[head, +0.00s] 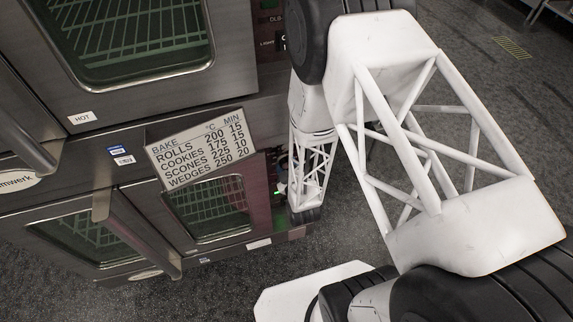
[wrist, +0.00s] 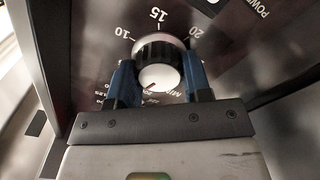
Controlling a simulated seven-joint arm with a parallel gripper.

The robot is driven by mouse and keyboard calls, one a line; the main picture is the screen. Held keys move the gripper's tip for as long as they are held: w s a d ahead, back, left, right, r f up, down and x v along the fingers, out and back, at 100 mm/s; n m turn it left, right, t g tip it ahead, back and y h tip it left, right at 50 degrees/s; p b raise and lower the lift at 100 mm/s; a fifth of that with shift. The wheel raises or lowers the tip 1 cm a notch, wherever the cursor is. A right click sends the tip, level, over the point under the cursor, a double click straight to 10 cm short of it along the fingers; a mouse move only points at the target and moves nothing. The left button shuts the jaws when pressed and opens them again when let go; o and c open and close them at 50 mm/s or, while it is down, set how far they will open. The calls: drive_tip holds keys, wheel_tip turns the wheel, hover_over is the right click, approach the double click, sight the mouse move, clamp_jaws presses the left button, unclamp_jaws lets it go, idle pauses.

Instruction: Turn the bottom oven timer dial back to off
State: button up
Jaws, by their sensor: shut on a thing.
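In the wrist view, the timer dial (wrist: 158,52) is a round knob with a black side and a pale face. A small mark on its face points to the lower left in the picture. The numbers 10, 15 and 20 show on the panel around its upper side. My gripper (wrist: 160,76) has one blue finger on each side of the dial and is shut on it. In the head view, my arm reaches down to the control panel of the bottom oven (head: 160,222), and it hides the dial and most of my gripper there.
A bake-times card (head: 200,146) sticks out in front of the bottom oven. The top oven (head: 225,75) stands above. Door handles (head: 150,240) jut out at the left. Bare floor (head: 400,225) lies to the right.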

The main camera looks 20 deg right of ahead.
drive_tip(key=shift+n, duration=1.6)
drive_tip(key=o, duration=0.9)
drive_tip(key=shift+s, duration=3.9)
drive_tip(key=shift+w, duration=0.15)
